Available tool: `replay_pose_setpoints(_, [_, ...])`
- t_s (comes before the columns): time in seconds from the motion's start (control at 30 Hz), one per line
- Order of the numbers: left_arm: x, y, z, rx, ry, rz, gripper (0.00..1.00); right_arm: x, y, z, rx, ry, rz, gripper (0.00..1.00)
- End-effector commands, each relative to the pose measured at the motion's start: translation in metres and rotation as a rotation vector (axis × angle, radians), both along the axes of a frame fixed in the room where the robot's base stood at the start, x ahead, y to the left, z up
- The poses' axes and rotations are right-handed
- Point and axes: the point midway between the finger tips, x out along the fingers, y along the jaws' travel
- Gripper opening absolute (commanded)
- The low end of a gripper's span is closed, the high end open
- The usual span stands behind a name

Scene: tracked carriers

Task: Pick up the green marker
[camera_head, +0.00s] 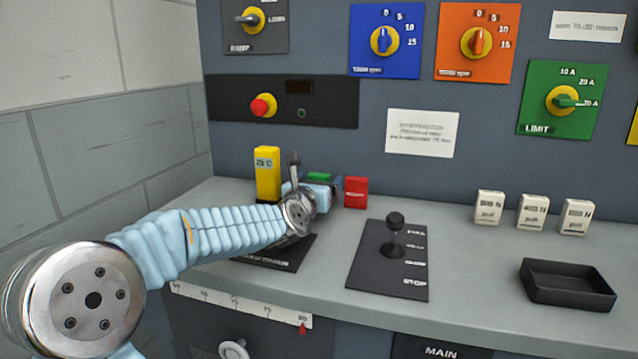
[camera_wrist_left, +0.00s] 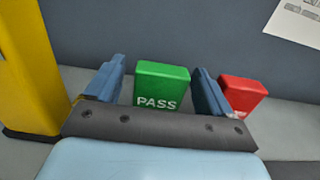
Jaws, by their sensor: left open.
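The green marker is a small upright block labelled PASS (camera_wrist_left: 162,84). It stands on the grey console ledge, and in the head view only its top part (camera_head: 319,177) shows behind my left gripper. My left gripper (camera_head: 312,182) is open. In the left wrist view its two blue fingers (camera_wrist_left: 160,72) appear on either side of the green marker, with gaps on both sides. The marker's lower edge is hidden by the gripper's dark bar. I cannot tell how deep the marker lies between the fingers. My right gripper is not in view.
A red block (camera_head: 356,192) stands close right of the marker, just outside the right finger. A taller yellow block (camera_head: 267,175) stands to the left. The panel rises behind.

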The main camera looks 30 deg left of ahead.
Motion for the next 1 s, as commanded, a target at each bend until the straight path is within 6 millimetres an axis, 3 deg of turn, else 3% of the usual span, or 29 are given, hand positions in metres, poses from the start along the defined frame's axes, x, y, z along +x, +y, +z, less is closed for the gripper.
replay_pose_setpoints(0.2, [0.001,0.0,0.0,0.001,-0.001,0.0,0.83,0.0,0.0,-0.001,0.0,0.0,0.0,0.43])
replay_pose_setpoints(0.57, [0.0,0.0,0.0,0.001,0.0,0.0,0.28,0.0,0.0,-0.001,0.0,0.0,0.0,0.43])
replay_pose_setpoints(0.83, [0.001,0.0,0.001,0.001,-0.001,0.0,0.27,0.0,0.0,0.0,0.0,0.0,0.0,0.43])
replay_pose_setpoints(1.0, [0.001,0.0,0.015,0.001,-0.002,0.001,0.27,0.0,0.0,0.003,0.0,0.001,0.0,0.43])
